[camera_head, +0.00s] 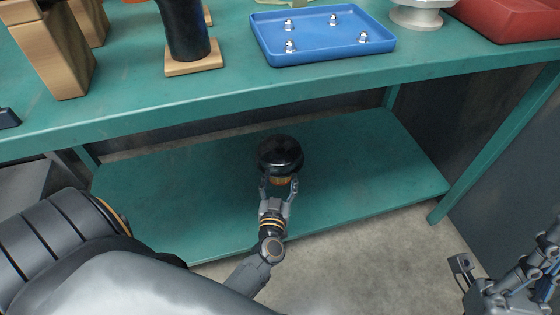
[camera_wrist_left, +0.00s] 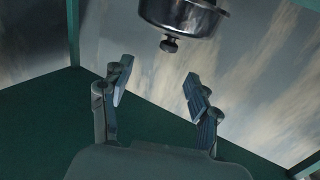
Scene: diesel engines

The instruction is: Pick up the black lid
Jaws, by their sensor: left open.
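The black lid (camera_head: 280,151) is round and glossy and shows over the lower green shelf in the head view. In the left wrist view the dark, shiny lid (camera_wrist_left: 182,15) is at the top edge, partly cut off, with a small knob (camera_wrist_left: 169,44) towards my fingers. My left gripper (camera_head: 279,187) is just in front of the lid. In the left wrist view its fingers (camera_wrist_left: 156,86) are spread, with nothing between them and the knob beyond their tips. My right gripper (camera_head: 464,272) is partly in view at the lower right.
The lower shelf (camera_head: 180,195) is bare around the lid. The green tabletop (camera_head: 225,83) overhangs behind it, carrying a blue tray (camera_head: 320,40) with several metal pieces, wooden blocks (camera_head: 52,50) and a red bin (camera_head: 510,18). A table leg (camera_head: 480,160) stands at the right.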

